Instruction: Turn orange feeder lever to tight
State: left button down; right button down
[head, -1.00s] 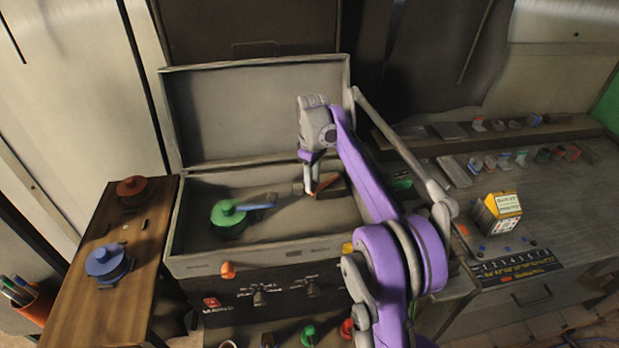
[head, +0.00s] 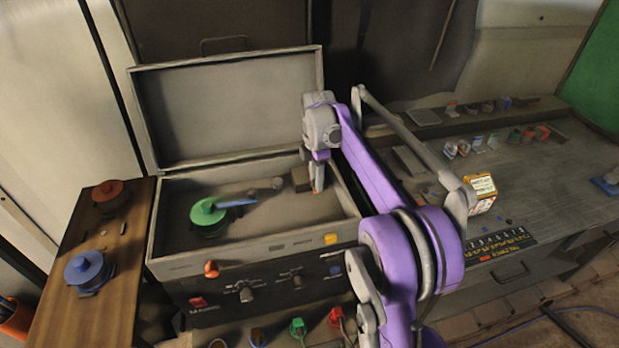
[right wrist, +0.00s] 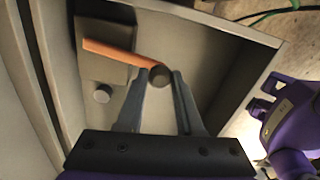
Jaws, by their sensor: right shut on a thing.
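The orange feeder lever (right wrist: 115,53) runs across a grey-brown mounting block (right wrist: 102,65) in the right wrist view, ending in a round brown knob (right wrist: 160,75). My right gripper (right wrist: 163,78) is shut on this knob end. In the head view, my right gripper (head: 317,188) reaches down into the open case, just right of the mounting block (head: 300,178), and hides most of the lever. Only a bit of orange shows at the fingertips. I see no readable tight mark. My left gripper is out of view.
The open case (head: 255,258) holds a green round part (head: 207,213) with a blue arm (head: 238,202). The case's right wall is close to my gripper. Red (head: 110,193) and blue (head: 87,268) round parts stand on the wooden side table.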

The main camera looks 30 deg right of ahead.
jog(key=shift+s+d+n, duration=0.15)
jog(key=shift+d+n, duration=0.35)
jog(key=shift+n, duration=0.2)
jog(key=c, duration=0.5)
grip_release()
jog(key=shift+d, duration=0.1)
jog(key=shift+c, duration=0.2)
jog(key=shift+r, duration=0.1)
notch_tip(320, 180, up, 11)
jog(key=p, duration=0.1)
jog(key=shift+f, duration=0.2)
jog(key=shift+s, duration=0.1)
